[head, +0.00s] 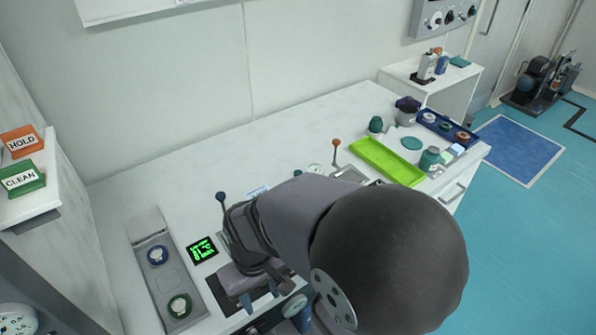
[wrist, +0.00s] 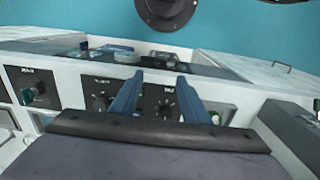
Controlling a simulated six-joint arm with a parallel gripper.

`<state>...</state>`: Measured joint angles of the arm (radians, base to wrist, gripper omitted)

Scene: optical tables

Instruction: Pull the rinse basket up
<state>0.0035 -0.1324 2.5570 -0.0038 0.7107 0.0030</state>
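Two upright rods rise from the bench in the head view. One has a dark blue knob (head: 221,196) and stands left of my arm; the other has an orange knob (head: 336,144) and stands behind it beside a metal-rimmed basin (head: 349,173). They look like basket handles, but I cannot tell which belongs to the rinse basket; the basket bodies are hidden. In the wrist view my gripper (wrist: 160,76) is open, its two blue fingers apart with nothing between them. It faces the bench's front control panel (wrist: 108,92). My arm hides much of the bench middle in the head view.
A green tray (head: 387,161) and a blue tray (head: 446,129) lie at the bench's right. A grey tray with ringed parts (head: 166,283) and a green-lit display (head: 202,250) are at the left. HOLD (head: 21,141) and CLEAN (head: 22,179) blocks sit on a shelf.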

